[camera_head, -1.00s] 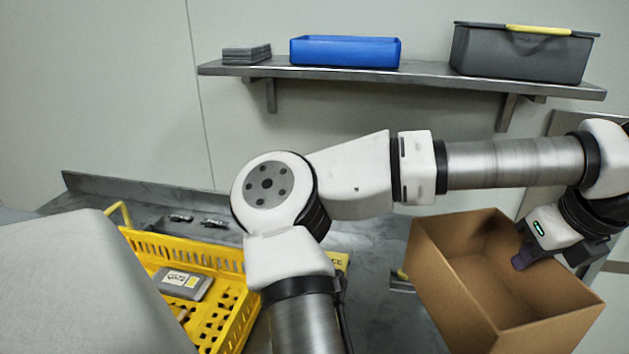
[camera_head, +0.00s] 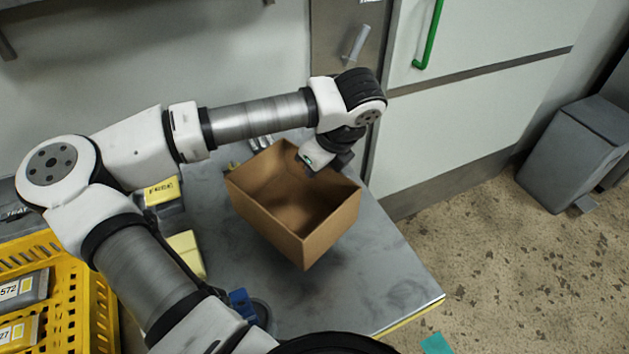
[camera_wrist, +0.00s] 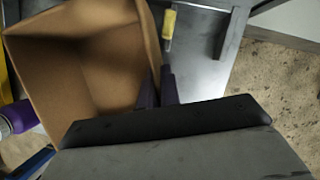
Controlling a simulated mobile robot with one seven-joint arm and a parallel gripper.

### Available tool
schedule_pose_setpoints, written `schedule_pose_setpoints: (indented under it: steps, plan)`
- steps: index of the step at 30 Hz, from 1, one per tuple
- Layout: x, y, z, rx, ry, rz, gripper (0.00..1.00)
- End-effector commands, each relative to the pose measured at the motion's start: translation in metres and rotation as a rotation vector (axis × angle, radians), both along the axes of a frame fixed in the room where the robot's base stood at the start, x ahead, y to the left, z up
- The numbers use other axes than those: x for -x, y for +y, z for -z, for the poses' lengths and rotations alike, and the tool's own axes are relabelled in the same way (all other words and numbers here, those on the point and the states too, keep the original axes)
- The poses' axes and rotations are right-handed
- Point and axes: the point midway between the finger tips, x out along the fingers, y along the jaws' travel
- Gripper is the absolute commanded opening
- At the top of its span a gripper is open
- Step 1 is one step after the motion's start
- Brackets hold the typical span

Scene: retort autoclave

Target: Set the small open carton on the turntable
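The small open carton (camera_head: 278,222) is a brown, open-topped box. It appears over the grey steel table, its open top facing up, with a soft shadow below it. My gripper (camera_head: 309,172) is at the carton's far right wall. In the wrist view, its dark purple fingers (camera_wrist: 159,88) are close together on either side of the upper wall of the carton (camera_wrist: 60,62), pinching it. The carton's underside is hidden, so I cannot tell how high it is. I cannot make out a turntable for certain.
The steel table (camera_head: 375,275) has bare surface right of and in front of the carton. A yellow crate (camera_head: 98,305) with grey labelled packs stands at left. A blue item (camera_head: 241,304) lies near the front edge. A grey bin (camera_head: 575,155) stands on the speckled floor at right.

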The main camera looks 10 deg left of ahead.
Motion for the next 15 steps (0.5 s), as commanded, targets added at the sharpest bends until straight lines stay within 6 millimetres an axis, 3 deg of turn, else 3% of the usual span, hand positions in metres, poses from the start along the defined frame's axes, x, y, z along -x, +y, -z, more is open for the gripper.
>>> schedule_pose_setpoints:
  steps: [15]
  plan:
    - [0.0, 0.0, 0.063, -0.001, 0.001, 0.001, 0.0]
